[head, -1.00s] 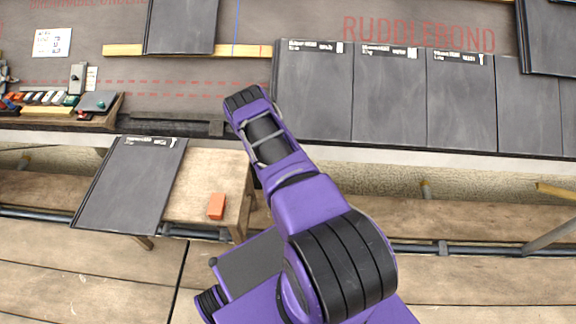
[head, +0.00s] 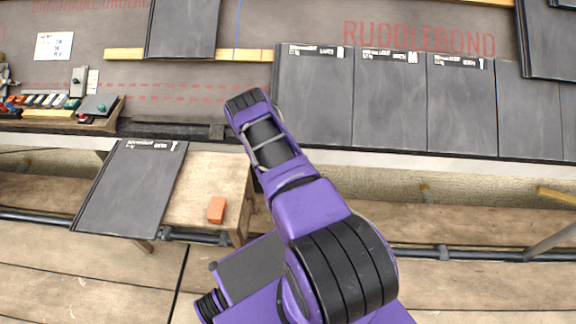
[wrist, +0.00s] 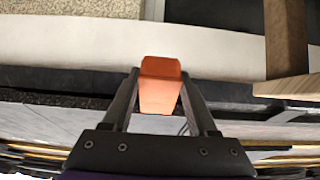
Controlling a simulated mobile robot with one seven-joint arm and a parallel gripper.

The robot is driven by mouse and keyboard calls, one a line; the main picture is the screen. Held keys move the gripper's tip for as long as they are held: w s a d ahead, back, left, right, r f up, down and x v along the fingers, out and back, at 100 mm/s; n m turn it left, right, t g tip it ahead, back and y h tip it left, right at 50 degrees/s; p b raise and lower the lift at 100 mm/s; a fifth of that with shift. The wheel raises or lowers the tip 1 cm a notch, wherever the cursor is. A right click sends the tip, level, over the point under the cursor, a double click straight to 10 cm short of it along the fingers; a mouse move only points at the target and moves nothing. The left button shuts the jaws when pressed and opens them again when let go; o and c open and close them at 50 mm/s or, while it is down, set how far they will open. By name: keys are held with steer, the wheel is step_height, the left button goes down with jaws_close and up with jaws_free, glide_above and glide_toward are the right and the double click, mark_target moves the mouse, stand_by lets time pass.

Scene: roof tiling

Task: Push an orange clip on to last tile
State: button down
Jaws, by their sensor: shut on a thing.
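In the wrist view my gripper (wrist: 160,100) is shut on an orange clip (wrist: 160,92), which sticks out beyond the fingertips. In the head view my purple arm reaches toward the roof's lower edge, its wrist just left of the leftmost tile (head: 313,97) of the laid row. My fingers and the held clip are hidden there. Further tiles (head: 387,102) lie to the right, side by side. I cannot tell whether the clip touches a tile.
A loose dark tile (head: 130,190) and an orange block (head: 216,210) lie on a wooden stool (head: 205,185) in front of the roof. A tray of small parts (head: 55,110) sits at left. A wooden batten (head: 125,54) crosses the roof. Planks (head: 90,270) lie below.

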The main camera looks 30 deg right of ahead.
steer(key=shift+w+d+r, duration=0.65)
steer(key=shift+w, duration=0.25)
steer(key=shift+w+d+r, duration=0.6)
steer(key=shift+w+r, duration=0.05)
steer(key=shift+w, duration=0.2)
stand_by(2.4)
steer(key=shift+c, duration=0.5)
jaws_free()
steer(key=shift+s, duration=0.1)
steer(key=shift+a, duration=0.1)
steer(key=shift+s+a+r+p, duration=0.35)
steer(key=shift+s+r+p, duration=0.15)
steer(key=shift+r+p, duration=0.45)
steer(key=shift+s+a+r+p, duration=0.35)
steer(key=shift+s+r+p, duration=0.15)
steer(key=shift+r+p, duration=0.45)
steer(key=shift+s+a+r+p, duration=0.35)
steer(key=shift+s+r+p, duration=0.15)
steer(key=shift+r+p, duration=0.45)
